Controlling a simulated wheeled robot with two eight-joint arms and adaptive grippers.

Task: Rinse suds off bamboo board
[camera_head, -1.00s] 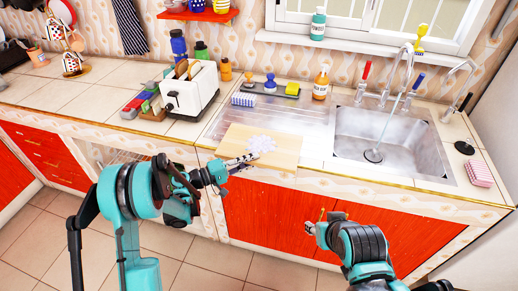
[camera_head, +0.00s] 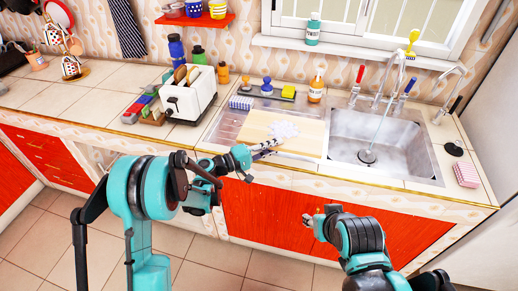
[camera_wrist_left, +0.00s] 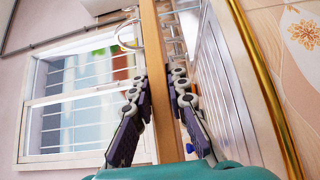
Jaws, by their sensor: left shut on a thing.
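The bamboo board (camera_head: 258,124) is a pale wooden slab over the drainboard left of the sink, with white suds (camera_head: 285,130) on its top. My left gripper (camera_head: 268,149) is shut on the board's near edge; in the left wrist view the board (camera_wrist_left: 162,85) shows edge-on between both fingers of the gripper (camera_wrist_left: 158,85). Whether the board touches the drainboard I cannot tell. The steel sink (camera_head: 415,165) is just right of the board. A thin water stream (camera_head: 381,118) runs from the faucet (camera_head: 398,58) towards the drain. My right gripper (camera_head: 312,221) is low before the red cabinets, its fingers unclear.
A toaster (camera_head: 188,100) stands left of the drainboard. A soap bottle (camera_head: 316,88), a yellow sponge (camera_head: 288,92) and a brush (camera_head: 267,86) stand behind the board. Red (camera_head: 357,83) and blue (camera_head: 406,88) tap handles flank the faucet. A pink sponge (camera_head: 467,174) lies right of the sink.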

